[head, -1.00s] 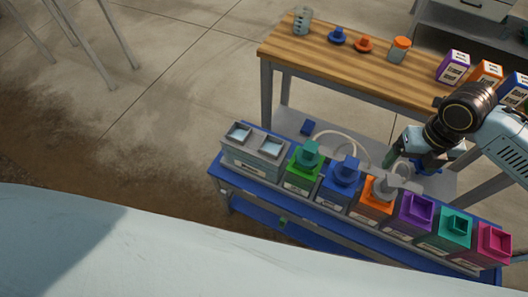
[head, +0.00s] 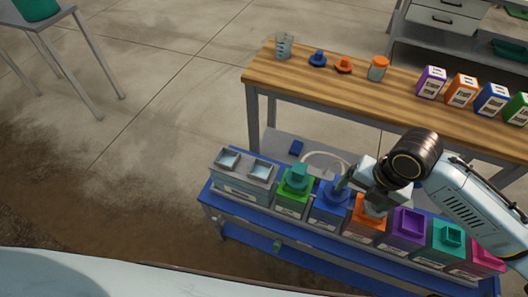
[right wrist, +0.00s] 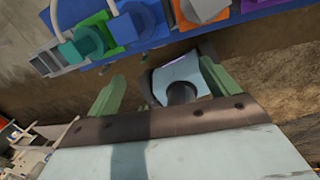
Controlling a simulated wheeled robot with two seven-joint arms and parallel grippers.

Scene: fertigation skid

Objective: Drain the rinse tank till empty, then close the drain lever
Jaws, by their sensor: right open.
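A grey twin-basin box (head: 245,178), which looks like the rinse tank, stands at the left end of the blue skid (head: 305,235). Its two square openings look pale blue inside; I cannot tell the liquid level. A small green part (head: 277,244) sits low on the skid's front; I cannot tell whether it is the drain lever. My right gripper (head: 358,194) is open over the blue and orange units and hides part of them. My left gripper is out of view.
Green (head: 294,188), blue (head: 328,212), orange (head: 362,226), purple (head: 405,232) and teal (head: 443,245) units line the skid. A wooden bench (head: 330,83) behind it holds a beaker (head: 284,46), a jar (head: 378,69) and several coloured boxes. Floor left of the skid is clear.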

